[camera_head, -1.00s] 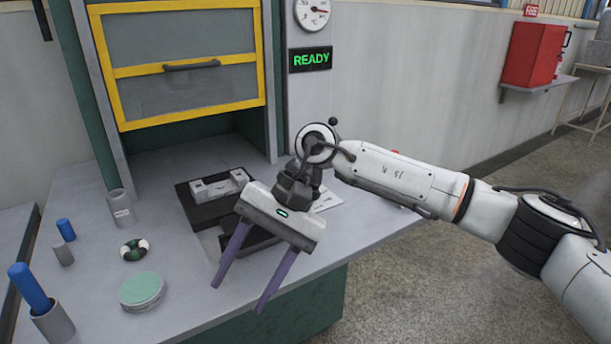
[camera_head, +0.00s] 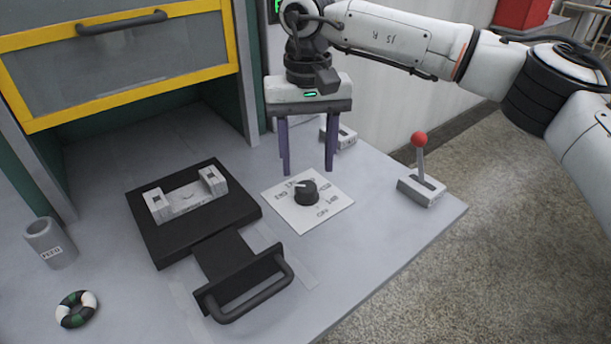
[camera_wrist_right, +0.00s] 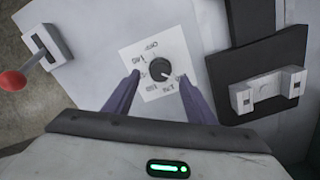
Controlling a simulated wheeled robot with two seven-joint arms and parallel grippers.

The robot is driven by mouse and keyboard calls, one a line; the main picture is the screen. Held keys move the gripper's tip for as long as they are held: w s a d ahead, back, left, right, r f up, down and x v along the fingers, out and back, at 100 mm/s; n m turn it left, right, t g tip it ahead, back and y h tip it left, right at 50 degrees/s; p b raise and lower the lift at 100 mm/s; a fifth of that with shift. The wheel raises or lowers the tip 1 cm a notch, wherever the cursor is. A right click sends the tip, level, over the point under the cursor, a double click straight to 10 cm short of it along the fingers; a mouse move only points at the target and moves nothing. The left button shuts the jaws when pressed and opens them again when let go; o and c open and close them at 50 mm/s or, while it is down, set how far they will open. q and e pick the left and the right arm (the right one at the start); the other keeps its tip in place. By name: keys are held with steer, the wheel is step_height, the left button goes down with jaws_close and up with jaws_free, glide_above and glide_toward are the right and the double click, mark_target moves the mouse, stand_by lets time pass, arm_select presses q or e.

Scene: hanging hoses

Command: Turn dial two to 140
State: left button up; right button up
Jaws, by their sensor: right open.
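A black dial knob (camera_head: 306,192) stands on a square white plate (camera_head: 325,216) with printed marks around it, on the grey worktop. Some marks are too small to read surely. My right gripper (camera_head: 308,172) points down above the dial's far side, its two purple fingers open and apart, with nothing between them. In the right wrist view the dial knob (camera_wrist_right: 160,69) lies ahead, between and beyond the fingertips (camera_wrist_right: 160,82). I cannot tell which mark the knob points at. My left gripper is not in view.
A black fixture (camera_head: 150,225) with a grey bracket and a front handle (camera_head: 255,295) lies left of the dial. A red-knobbed lever (camera_head: 420,160) stands to the right. A grey cup (camera_head: 48,242) and a striped ring (camera_head: 76,309) are at left. The front right worktop is clear.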

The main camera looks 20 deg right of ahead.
mark_target(307, 187)
steer(key=shift+f, duration=2.7)
steer(key=c, duration=1)
steer(key=shift+c, duration=0.2)
steer(key=shift+m, duration=0.3)
